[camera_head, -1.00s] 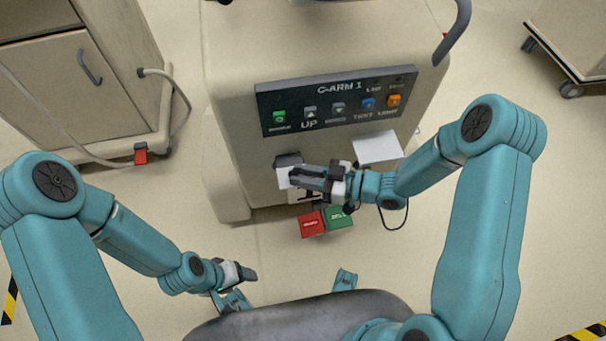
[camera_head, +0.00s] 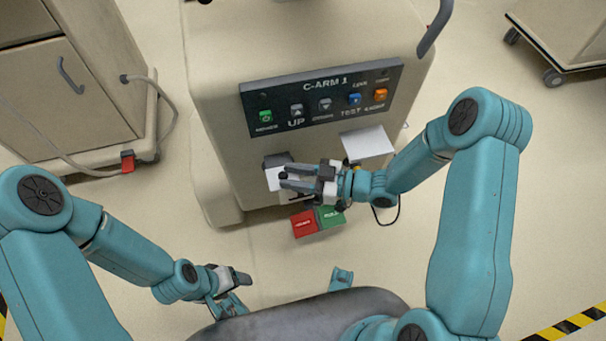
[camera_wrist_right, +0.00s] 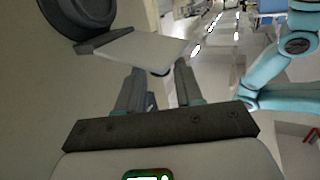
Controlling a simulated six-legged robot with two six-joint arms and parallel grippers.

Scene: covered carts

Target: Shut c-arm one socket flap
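The C-arm 1 cart (camera_head: 215,100) stands ahead, with its button panel (camera_head: 322,97) on the face. Below the panel, a pale flap (camera_head: 275,180) with a dark hinge side sits at the socket. In the right wrist view the flap (camera_wrist_right: 140,48) stands out from the cart face beside a dark round socket (camera_wrist_right: 85,12). My right gripper (camera_head: 284,177) is at the flap, fingers apart and nothing between them; whether they touch it I cannot tell. The gripper hides part of the area below the flap. My left gripper (camera_head: 242,279) hangs low, away from the cart; its fingers are unclear.
A white panel (camera_head: 367,142) juts out right of my right gripper. Red (camera_head: 304,223) and green (camera_head: 330,216) blocks are low at the cart's foot. A cabinet (camera_head: 75,90) with a hose stands left, another cart (camera_head: 565,40) at the upper right. Floor between is clear.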

